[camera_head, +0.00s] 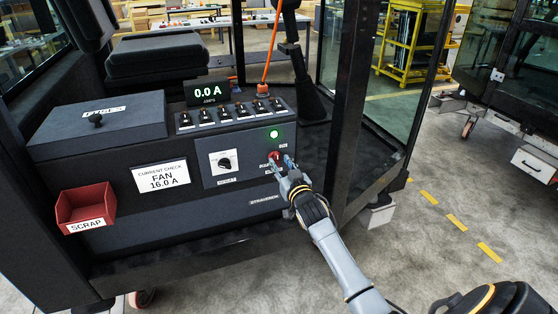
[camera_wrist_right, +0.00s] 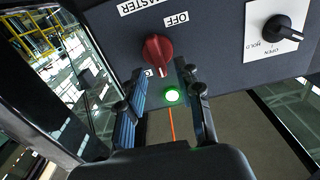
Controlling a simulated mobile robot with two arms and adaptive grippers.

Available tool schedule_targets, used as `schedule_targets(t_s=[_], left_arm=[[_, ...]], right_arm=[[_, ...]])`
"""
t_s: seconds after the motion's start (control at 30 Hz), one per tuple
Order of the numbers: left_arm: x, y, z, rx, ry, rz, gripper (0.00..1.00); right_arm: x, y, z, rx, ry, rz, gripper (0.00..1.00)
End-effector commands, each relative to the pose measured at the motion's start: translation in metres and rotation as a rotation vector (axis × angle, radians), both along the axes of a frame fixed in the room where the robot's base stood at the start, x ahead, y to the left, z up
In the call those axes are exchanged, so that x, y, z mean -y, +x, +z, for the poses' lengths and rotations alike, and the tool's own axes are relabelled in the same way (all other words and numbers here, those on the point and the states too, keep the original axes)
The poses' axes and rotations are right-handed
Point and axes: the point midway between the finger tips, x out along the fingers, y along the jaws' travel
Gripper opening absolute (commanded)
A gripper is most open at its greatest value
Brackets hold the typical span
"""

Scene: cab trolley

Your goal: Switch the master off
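The red master knob (camera_head: 275,156) is on the dark front panel of the cab console, partly hidden by my right gripper (camera_head: 283,164). In the right wrist view the knob (camera_wrist_right: 158,50) shows whole, with MASTER and OFF labels upside down above it and another label partly hidden below. My right gripper (camera_wrist_right: 163,74) is open, its fingertips just short of the knob on either side, with gaps showing. A green lamp (camera_head: 274,133) is lit above the knob; it also glows between the fingers in the wrist view (camera_wrist_right: 172,95). My left gripper is not in view.
A black selector knob (camera_head: 225,162) on a white plate is left of the master. A row of toggle switches (camera_head: 220,114) and a display (camera_head: 208,92) reading 0.0 A sit above. A red SCRAP bin (camera_head: 85,205) hangs at left. A cab post (camera_head: 350,100) stands right of the panel.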

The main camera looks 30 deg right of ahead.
Motion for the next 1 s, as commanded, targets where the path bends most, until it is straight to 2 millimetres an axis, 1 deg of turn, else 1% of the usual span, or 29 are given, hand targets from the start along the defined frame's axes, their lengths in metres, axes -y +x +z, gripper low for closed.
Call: schedule_targets(t_s=[0.03, 0.1, 0.2, 0.5, 0.67, 0.7, 1.0], left_arm=[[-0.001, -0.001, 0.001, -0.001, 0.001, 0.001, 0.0], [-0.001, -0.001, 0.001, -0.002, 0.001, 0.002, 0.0], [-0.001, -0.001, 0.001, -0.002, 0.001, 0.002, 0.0], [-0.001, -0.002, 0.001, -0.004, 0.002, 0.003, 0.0], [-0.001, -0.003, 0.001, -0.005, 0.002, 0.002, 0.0], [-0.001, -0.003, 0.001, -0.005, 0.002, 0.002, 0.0], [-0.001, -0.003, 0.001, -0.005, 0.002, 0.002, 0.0]], right_arm=[[0.002, 0.006, 0.0, -0.001, 0.0, 0.0, 0.35], [0.003, 0.011, 0.0, 0.0, -0.001, 0.0, 0.35], [0.004, 0.016, 0.0, 0.0, -0.001, 0.001, 0.35], [0.004, 0.017, 0.0, 0.0, -0.001, 0.001, 0.35], [0.004, 0.017, 0.0, 0.0, -0.001, 0.001, 0.02], [0.004, 0.017, 0.0, 0.0, -0.001, 0.001, 0.0], [0.003, 0.017, 0.0, -0.004, -0.013, 0.001, 0.0]])
